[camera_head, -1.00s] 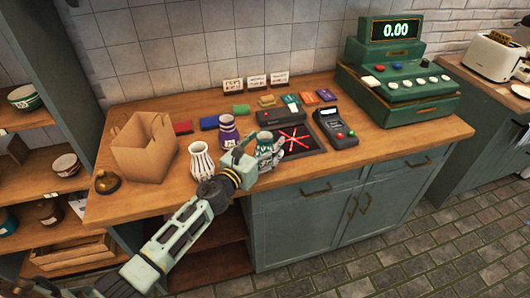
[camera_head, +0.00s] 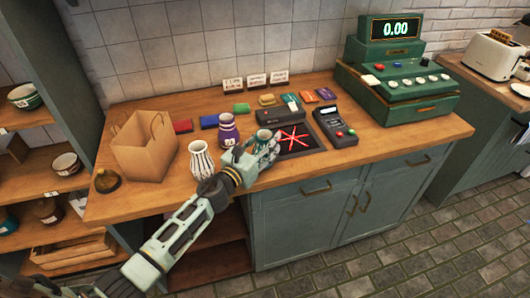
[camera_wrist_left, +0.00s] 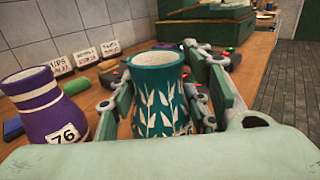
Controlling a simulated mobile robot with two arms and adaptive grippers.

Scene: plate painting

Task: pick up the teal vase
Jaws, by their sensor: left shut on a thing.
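The teal vase (camera_head: 264,138) has a pale rim and white leaf marks. It stands on the wooden counter by the left edge of the dark scanner pad. My left gripper (camera_head: 262,150) is shut on it from the front, with a finger on each side. In the left wrist view the teal vase (camera_wrist_left: 160,100) is upright between the gripper's fingers (camera_wrist_left: 162,95). The gripper covers its lower part in the head view, so I cannot tell whether its base touches the counter. My right gripper is not in view.
A purple vase (camera_head: 228,130) and a white striped vase (camera_head: 201,161) stand just left of the gripper. The scanner pad (camera_head: 312,151), card terminal (camera_head: 334,127) and green cash register (camera_head: 400,85) are to the right. A paper bag (camera_head: 143,148) stands at the left.

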